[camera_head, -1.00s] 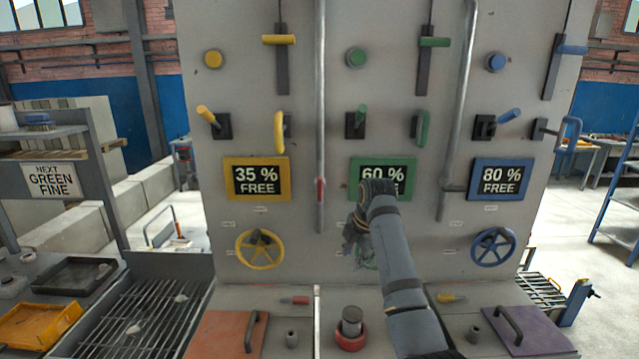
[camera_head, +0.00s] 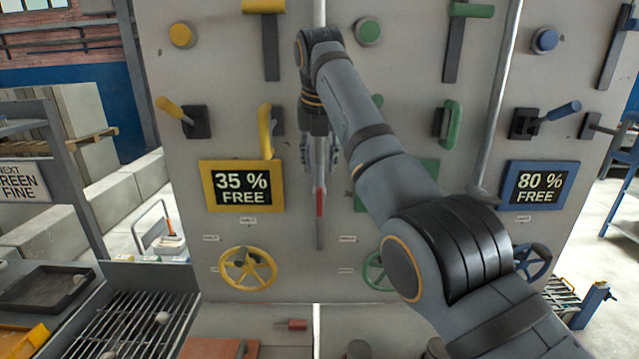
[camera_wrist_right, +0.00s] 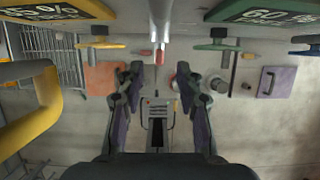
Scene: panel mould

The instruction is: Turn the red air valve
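The red air valve (camera_head: 320,202) is a small red lever on the vertical grey pipe, between the yellow and green displays. In the right wrist view the red valve (camera_wrist_right: 159,58) shows small at the pipe's lower end, centred beyond the fingers. My right gripper (camera_head: 320,176) points down in front of the pipe, its fingertips just above or beside the valve; contact cannot be told. In the right wrist view the right gripper (camera_wrist_right: 158,80) is open, with nothing between its two fingers. My left gripper is not in view.
A yellow handle (camera_head: 266,132) stands out from the panel close left of my right gripper. The yellow display (camera_head: 207,190) and yellow wheel (camera_head: 247,268) are left of the pipe. A green handle (camera_head: 451,125) is to the right. My right forearm hides much of the green display.

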